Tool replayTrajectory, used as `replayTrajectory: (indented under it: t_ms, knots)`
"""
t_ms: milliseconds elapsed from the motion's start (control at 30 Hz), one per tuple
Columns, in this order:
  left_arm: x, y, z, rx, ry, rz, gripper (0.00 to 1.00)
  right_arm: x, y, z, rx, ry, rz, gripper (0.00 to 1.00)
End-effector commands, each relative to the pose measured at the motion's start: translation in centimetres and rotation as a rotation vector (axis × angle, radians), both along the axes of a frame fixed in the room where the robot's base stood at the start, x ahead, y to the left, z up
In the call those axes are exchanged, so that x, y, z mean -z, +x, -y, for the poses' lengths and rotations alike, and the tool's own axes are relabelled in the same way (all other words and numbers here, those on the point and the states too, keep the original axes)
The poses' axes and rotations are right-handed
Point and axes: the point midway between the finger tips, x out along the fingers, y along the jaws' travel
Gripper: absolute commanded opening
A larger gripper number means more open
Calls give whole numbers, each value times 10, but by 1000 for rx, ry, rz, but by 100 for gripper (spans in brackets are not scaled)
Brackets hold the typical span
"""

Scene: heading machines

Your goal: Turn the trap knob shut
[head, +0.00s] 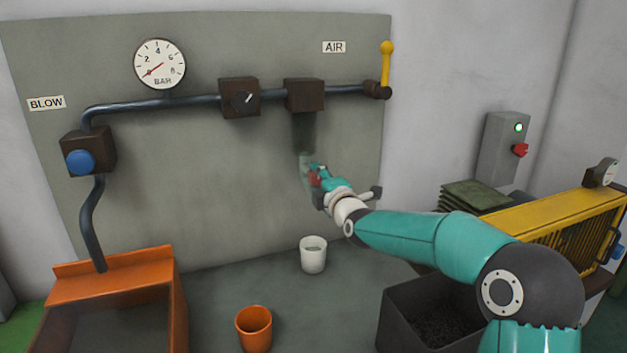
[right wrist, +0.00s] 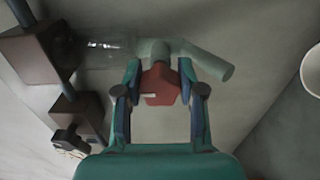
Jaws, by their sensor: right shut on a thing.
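The red trap knob (right wrist: 160,86) sits on a pale green drain fitting (right wrist: 205,58) with a short slanted spout, at the end of a clear trap bowl (right wrist: 103,48). My right gripper (right wrist: 160,75) is shut on the red knob, with one finger on each side of it. In the head view the right gripper (head: 316,178) reaches in from the right to the trap, which hangs under a dark brown block (head: 304,95) on the pipe. There the gripper hides most of the knob. My left gripper is in neither view.
A white cup (head: 313,255) stands on the bench below the trap. An orange cup (head: 254,328) stands nearer. A gauge (head: 160,64), a brown box with a black knob (head: 240,98) and a yellow lever (head: 386,64) are on the panel. A dark bin (head: 430,310) lies under my right arm.

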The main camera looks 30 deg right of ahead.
Motion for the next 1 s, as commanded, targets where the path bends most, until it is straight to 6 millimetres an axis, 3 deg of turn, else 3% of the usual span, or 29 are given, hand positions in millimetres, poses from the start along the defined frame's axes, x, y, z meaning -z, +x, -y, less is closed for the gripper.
replayTrajectory:
  t_ms: [33, 167, 200, 667, 1000]
  knots:
    - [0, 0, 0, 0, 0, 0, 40, 0, 1, -3, -6, -3, -1, 42]
    - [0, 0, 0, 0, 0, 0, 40, 1, 1, -2, -5, -2, -2, 64]
    - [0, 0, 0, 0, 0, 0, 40, 1, 1, -2, -4, -1, -1, 65]
    - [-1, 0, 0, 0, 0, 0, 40, 0, -10, -3, -1, 0, -2, 65]
    - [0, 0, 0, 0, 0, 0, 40, 0, -67, -17, -1, 0, -1, 65]
